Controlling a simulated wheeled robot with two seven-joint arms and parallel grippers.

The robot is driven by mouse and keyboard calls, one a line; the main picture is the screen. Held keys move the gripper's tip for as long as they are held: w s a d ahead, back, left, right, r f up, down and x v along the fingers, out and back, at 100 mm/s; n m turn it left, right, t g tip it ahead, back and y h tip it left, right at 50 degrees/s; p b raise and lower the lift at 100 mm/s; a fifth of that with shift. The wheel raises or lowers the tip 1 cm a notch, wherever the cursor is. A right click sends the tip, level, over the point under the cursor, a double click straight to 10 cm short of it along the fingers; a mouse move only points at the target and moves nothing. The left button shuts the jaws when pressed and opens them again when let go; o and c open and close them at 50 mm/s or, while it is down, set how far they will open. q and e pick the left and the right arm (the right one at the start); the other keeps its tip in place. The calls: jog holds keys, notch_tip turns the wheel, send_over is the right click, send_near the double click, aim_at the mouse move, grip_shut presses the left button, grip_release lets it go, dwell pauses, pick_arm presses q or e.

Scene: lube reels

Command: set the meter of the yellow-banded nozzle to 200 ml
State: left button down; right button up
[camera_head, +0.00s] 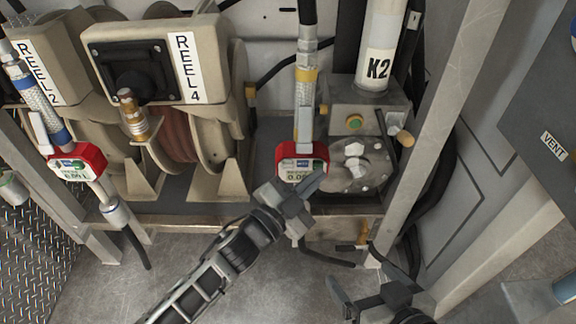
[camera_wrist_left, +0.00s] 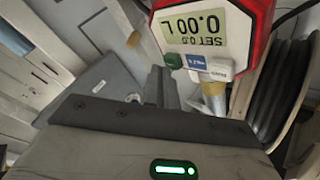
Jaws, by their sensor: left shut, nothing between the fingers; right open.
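The yellow-banded nozzle (camera_head: 306,95) hangs upright at the centre, with its red meter (camera_head: 302,160) at its lower part. In the left wrist view this meter (camera_wrist_left: 262,15) is large and upside down; its display (camera_wrist_left: 198,28) reads SET 0.0 and 0.00 L. A green button (camera_wrist_left: 173,60) and a blue button (camera_wrist_left: 196,62) sit beside the display edge. My left gripper (camera_head: 312,187) is shut and empty, its tips close to the meter's lower right; contact cannot be told. The left fingers (camera_wrist_left: 160,82) point towards the green button. My right gripper (camera_head: 358,275) is open and empty, low at the right.
A blue-banded nozzle with another red meter (camera_head: 78,162) hangs at the left. The REEL 4 unit (camera_head: 150,60) stands behind, left of centre. A grey pump (camera_head: 358,165) under the K2 cylinder (camera_head: 380,40) is right of the meter. A pale post (camera_head: 440,130) rises at the right.

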pick_arm(q)
jog(key=shift+w, duration=0.65)
dwell(0.5)
jog(key=shift+s, duration=0.15)
jog(key=shift+s+p, duration=0.3)
jog(key=shift+s, duration=0.65)
jog(key=shift+w, duration=0.1)
jog(key=shift+w, duration=0.35)
